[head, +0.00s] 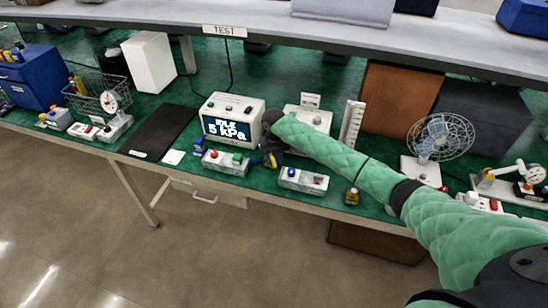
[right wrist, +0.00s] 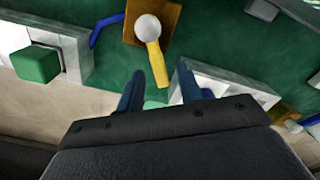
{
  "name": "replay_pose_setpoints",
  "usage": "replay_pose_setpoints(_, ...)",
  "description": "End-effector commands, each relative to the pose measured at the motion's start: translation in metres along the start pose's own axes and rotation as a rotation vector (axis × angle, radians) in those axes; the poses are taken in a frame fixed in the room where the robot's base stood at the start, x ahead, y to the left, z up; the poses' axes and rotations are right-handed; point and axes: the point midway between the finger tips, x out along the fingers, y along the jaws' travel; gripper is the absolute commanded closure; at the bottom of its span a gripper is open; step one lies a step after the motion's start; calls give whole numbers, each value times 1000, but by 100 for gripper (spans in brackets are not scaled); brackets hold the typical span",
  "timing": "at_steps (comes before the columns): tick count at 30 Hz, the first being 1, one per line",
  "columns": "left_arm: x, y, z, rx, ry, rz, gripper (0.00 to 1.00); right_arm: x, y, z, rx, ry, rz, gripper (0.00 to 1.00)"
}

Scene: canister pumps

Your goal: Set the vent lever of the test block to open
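The test block (right wrist: 136,22) is a small brown block with a round white knob on top. Its yellow vent lever (right wrist: 157,62) runs from the knob toward my gripper, slanting slightly right, in the right wrist view. In the head view the yellow lever (head: 273,159) shows small beside my right gripper (head: 267,152), which partly hides the block. My left gripper is out of view.
A white display unit (head: 231,118) reading "IDLE 5 kPa" stands behind. Button boxes flank the block: one with red and green buttons (head: 226,162), another with blue and red ones (head: 303,180). A blue hose (right wrist: 103,27) runs beside the block. A black mat (head: 160,131) lies left.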

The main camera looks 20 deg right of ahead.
Motion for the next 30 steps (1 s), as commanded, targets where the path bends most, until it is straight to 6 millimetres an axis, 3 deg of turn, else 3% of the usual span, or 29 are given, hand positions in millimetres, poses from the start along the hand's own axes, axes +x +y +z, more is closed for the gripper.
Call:
replay_pose_setpoints(10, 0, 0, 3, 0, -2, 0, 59, 4, 0, 0, 0, -1, 0, 64)
replay_pose_setpoints(15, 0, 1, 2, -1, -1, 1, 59, 4, 0, 0, 0, -1, 0, 97)
replay_pose_setpoints(16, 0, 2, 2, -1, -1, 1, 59, 4, 0, 0, 0, -1, 0, 100)
replay_pose_setpoints(25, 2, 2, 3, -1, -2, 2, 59, 4, 3, 2, 4, -1, 0, 100)
replay_pose_setpoints(30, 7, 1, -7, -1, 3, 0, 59, 6, 19, 14, 22, -1, 1, 100)
